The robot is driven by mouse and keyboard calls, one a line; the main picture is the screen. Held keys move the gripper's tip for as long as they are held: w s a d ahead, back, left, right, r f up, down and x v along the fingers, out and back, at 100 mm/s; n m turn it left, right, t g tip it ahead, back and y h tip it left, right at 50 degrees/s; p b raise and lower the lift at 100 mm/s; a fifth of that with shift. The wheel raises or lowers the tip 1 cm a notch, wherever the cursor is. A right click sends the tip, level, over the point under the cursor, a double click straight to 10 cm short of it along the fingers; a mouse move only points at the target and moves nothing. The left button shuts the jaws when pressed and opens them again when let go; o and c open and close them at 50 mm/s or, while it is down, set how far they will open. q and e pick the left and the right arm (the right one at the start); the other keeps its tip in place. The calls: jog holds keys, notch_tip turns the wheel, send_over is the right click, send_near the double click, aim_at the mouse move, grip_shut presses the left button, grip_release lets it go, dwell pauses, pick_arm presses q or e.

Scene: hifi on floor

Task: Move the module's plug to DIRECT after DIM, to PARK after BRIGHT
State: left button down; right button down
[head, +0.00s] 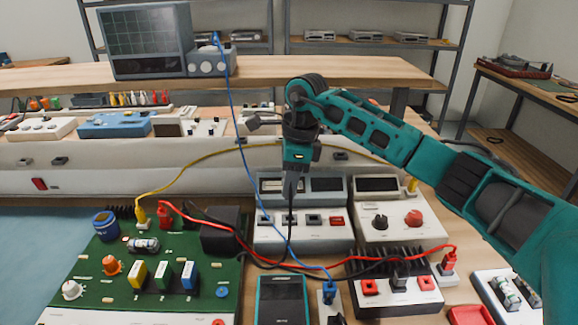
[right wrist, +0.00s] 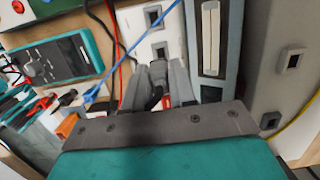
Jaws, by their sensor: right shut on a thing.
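My right gripper (head: 290,188) hangs in front of the grey-and-white box (head: 268,240), above its row of dark sockets. It is shut on a black plug (right wrist: 156,97), whose black cable runs down across the box's front. In the right wrist view the fingers (right wrist: 160,88) close around the plug, close to the white panel (right wrist: 139,35) with sockets. The box has two dark displays (head: 327,184) and a red part at the right end of the row. No DIM, BRIGHT, DIRECT or PARK label is readable. My left gripper is not in view.
A green circuit board (head: 120,285) stands at left. A white box with black and red knobs (head: 400,222) is right of the sockets. A finned black block (head: 392,265) and teal meter (head: 283,300) lie in front. Blue, red and yellow cables cross the area.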

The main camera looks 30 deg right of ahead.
jog(key=shift+f+b, duration=0.5)
jog(key=shift+f, duration=0.25)
notch_tip(320, 180, down, 3)
jog(key=shift+r+b, duration=0.1)
jog(key=shift+b, duration=0.95)
jog(key=shift+f, duration=0.3)
jog(key=shift+r, duration=0.1)
jog(key=shift+f+b, duration=0.4)
jog(key=shift+f, duration=0.1)
jog(key=shift+f, duration=0.35)
dwell(0.4)
